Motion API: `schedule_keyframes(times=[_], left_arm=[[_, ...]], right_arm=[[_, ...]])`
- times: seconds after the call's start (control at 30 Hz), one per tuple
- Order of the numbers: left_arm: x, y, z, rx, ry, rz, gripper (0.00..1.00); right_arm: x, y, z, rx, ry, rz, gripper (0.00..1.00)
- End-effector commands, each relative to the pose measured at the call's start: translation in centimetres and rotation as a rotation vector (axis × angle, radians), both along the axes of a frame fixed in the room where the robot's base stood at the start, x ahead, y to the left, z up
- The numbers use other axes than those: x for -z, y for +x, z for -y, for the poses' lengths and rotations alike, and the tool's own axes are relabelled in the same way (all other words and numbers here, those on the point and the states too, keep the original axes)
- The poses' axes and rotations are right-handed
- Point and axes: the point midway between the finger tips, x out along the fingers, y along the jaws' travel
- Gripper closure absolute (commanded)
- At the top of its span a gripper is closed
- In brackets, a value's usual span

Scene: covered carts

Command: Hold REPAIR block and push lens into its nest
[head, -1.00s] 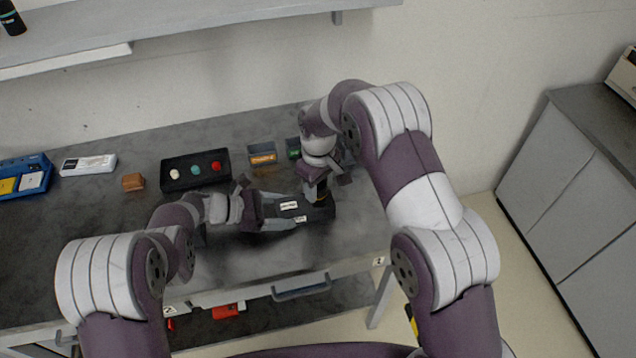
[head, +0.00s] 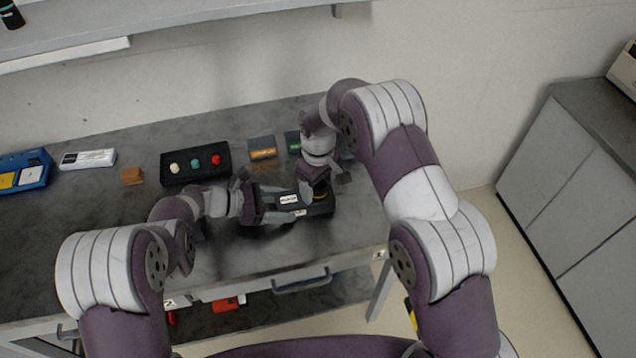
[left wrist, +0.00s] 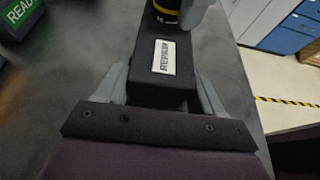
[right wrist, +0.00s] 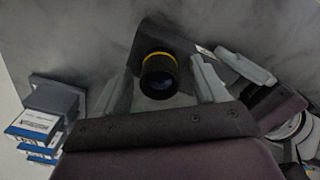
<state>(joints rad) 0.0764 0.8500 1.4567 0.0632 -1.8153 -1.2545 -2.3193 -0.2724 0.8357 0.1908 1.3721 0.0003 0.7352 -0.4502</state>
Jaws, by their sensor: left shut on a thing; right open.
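The dark REPAIR block (left wrist: 180,75) lies on the grey table, its white REPAIR label facing up in the left wrist view. My left gripper (left wrist: 163,90) is shut on the block, one finger on each side. The black lens (right wrist: 158,78) with a yellow ring stands at the block's far end; it also shows at the top of the left wrist view (left wrist: 168,10). My right gripper (right wrist: 165,95) is open, its fingers on either side of the lens with gaps visible. How deep the lens sits in its nest is hidden.
A black box with white, green and red buttons (head: 195,182) stands behind my left gripper. An orange-labelled block (head: 262,149) and a green-labelled block (head: 293,141) stand at the back. The front tabletop (head: 270,252) is clear.

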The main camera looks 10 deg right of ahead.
Motion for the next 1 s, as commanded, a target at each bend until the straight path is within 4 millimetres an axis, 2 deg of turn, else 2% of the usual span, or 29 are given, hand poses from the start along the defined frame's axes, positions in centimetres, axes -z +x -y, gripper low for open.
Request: schedule_keyframes(times=[0.07, 0.17, 0.4, 0.5, 0.93, 0.97, 1.0], left_arm=[[0.0, 0.0, 0.0, 0.0, 0.0, 0.0, 0.63], [0.0, 0.0, 0.0, 0.0, 0.0, 0.0, 0.63], [0.0, 0.0, 0.0, 0.0, 0.0, 0.0, 0.63], [0.0, 0.0, 0.0, 0.0, 0.0, 0.0, 0.63], [0.0, 0.0, 0.0, 0.0, 0.0, 0.0, 0.63], [0.0, 0.0, 0.0, 0.0, 0.0, 0.0, 0.26], [0.0, 0.0, 0.0, 0.0, 0.0, 0.0, 0.13]], right_arm=[[-0.1, 0.0, 0.0, 0.0, 0.0, 0.0, 0.29], [-1.2, 0.1, 0.0, 0.0, 0.001, 0.003, 0.29], [-6.1, 0.0, 0.0, 0.0, 0.001, 0.003, 0.29], [-7.2, 0.0, 0.0, 0.0, 0.001, 0.001, 0.29], [-7.5, 0.0, 0.0, 0.0, 0.0, 0.0, 0.29], [-7.5, 0.0, 0.0, 0.0, 0.0, 0.0, 0.29], [-7.5, 0.0, 0.0, 0.0, 0.0, 0.0, 0.29]])
